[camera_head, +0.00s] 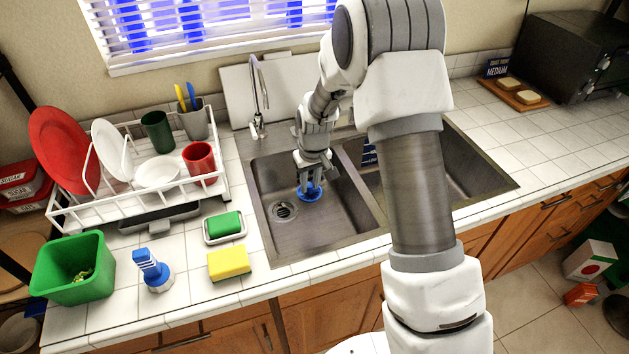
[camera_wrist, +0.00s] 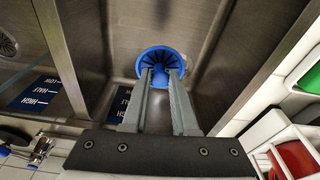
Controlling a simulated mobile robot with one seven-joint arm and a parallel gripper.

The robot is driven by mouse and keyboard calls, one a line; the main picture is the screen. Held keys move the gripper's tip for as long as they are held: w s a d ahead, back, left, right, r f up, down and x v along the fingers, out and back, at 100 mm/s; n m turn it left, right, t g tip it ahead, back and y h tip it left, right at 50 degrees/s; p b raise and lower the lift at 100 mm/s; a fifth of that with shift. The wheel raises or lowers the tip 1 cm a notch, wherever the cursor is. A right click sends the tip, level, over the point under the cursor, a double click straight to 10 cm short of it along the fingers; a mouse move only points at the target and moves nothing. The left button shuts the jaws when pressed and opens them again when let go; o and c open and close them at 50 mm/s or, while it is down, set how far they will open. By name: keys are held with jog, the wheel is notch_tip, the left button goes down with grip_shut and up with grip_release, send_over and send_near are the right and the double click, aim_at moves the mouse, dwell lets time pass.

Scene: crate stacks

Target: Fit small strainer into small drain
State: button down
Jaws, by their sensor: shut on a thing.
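A blue round strainer (camera_head: 311,193) is held inside the left sink basin, to the right of the drain. It also shows in the wrist view (camera_wrist: 160,58), right at the fingertips. My gripper (camera_head: 310,183) is shut on the strainer; in the wrist view the two fingers (camera_wrist: 162,76) meet its middle. The drain (camera_head: 284,211) is a round metal opening in the left basin's floor, uncovered in the head view. I cannot tell the strainer's height above the floor.
The left basin (camera_head: 330,225) has steel walls close around my gripper, with a divider on its right. The faucet (camera_head: 259,95) stands behind. A green sponge on a dish (camera_head: 225,226), a yellow sponge (camera_head: 229,263) and the dish rack (camera_head: 140,190) lie left of the sink.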

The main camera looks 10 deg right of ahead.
jog(key=w+a+f+b, duration=0.2)
jog(key=f, duration=0.2)
jog(key=w+a+f+b, duration=0.2)
jog(key=f+b, duration=0.1)
jog(key=f, duration=0.1)
jog(key=w+a+f+b, duration=0.2)
jog(key=f, duration=0.2)
jog(key=shift+a+f+b, duration=0.1)
jog(key=shift+f+b, duration=0.1)
jog(key=shift+b, duration=0.1)
jog(key=shift+w+a+f+b, duration=0.5)
jog(key=shift+w+a+b, duration=0.05)
jog(key=shift+w+a, duration=0.25)
jog(key=shift+d+f+b, duration=0.1)
jog(key=shift+f+b, duration=1.3)
jog(key=shift+f, duration=0.15)
dwell(0.3)
jog(key=c, duration=0.6)
grip_release()
jog(key=shift+r, duration=0.1)
notch_tip(320, 180, up, 17)
jog(key=s+p, duration=0.1)
jog(key=s, duration=0.1)
jog(key=shift+s+d+p, duration=0.3)
jog(key=shift+d+p, duration=0.05)
jog(key=shift+p, duration=0.05)
